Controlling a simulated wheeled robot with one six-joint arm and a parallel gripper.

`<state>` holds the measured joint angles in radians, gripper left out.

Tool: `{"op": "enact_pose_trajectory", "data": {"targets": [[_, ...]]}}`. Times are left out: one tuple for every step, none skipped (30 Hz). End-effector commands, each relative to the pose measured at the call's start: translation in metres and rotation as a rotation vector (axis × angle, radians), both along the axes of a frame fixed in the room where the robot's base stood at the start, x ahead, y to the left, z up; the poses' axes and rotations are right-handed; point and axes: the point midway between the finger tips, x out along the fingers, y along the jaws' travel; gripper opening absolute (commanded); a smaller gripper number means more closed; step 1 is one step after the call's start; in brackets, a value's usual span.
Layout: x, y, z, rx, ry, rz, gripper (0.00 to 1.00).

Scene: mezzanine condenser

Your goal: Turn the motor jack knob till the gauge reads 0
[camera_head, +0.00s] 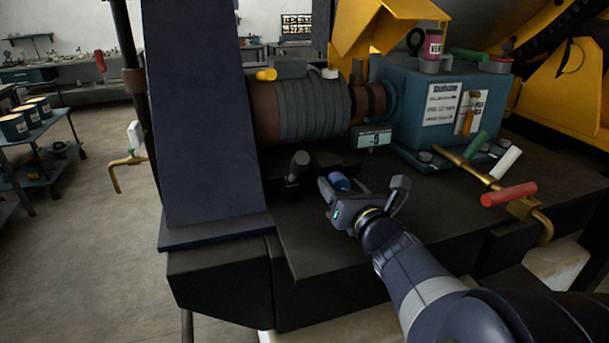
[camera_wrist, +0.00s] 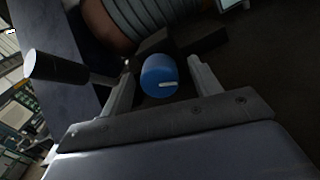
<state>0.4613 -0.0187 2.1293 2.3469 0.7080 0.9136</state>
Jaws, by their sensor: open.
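A blue round knob (camera_head: 340,181) stands low in front of the ribbed motor (camera_head: 302,108). In the wrist view the blue knob (camera_wrist: 159,77) shows a pale pointer mark on its face. My gripper (camera_wrist: 162,72) is open, with one finger on each side of the knob and visible gaps between. In the head view my gripper (camera_head: 346,194) is at the knob and hides part of it. A small display plate (camera_head: 373,138), likely the gauge, sits by the motor coupling; its reading is too small to tell.
A dark cylindrical handle (camera_head: 299,165) stands left of the knob, and appears in the wrist view (camera_wrist: 54,68). A blue-grey upright panel (camera_head: 195,110) is further left. A teal gearbox (camera_head: 440,105) and a red-handled brass lever (camera_head: 510,195) are right.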

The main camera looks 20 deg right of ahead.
Motion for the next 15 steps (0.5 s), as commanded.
{"op": "enact_pose_trajectory", "data": {"targets": [[0.0027, 0.0006, -0.0006, 0.000, 0.001, 0.001, 0.59], [0.0036, 0.0006, -0.0005, -0.001, 0.001, 0.001, 0.59], [0.0044, 0.0005, -0.0002, -0.001, 0.001, 0.001, 0.59], [0.0047, 0.0004, -0.0001, -0.001, 0.000, 0.001, 0.59], [0.0048, 0.0003, 0.0000, -0.001, 0.000, 0.000, 0.59], [0.0048, 0.0003, 0.0001, -0.001, 0.000, 0.000, 0.59], [0.0048, 0.0002, 0.0001, -0.001, 0.000, 0.000, 0.59], [0.0047, 0.0002, 0.0001, -0.001, 0.000, 0.000, 0.59], [0.0046, 0.0002, 0.0001, -0.001, 0.000, 0.000, 0.59], [0.0046, 0.0002, 0.0001, -0.001, 0.000, 0.000, 0.59], [0.0046, 0.0002, 0.0001, -0.001, 0.000, 0.000, 0.58], [0.0045, 0.0002, 0.0001, -0.001, 0.000, 0.000, 0.54], [0.0045, 0.0002, 0.0001, -0.001, 0.000, 0.000, 0.52], [0.0045, 0.0002, 0.0001, -0.001, 0.000, 0.000, 0.50], [0.0044, 0.0002, 0.0001, -0.001, 0.000, 0.000, 0.46]]}}
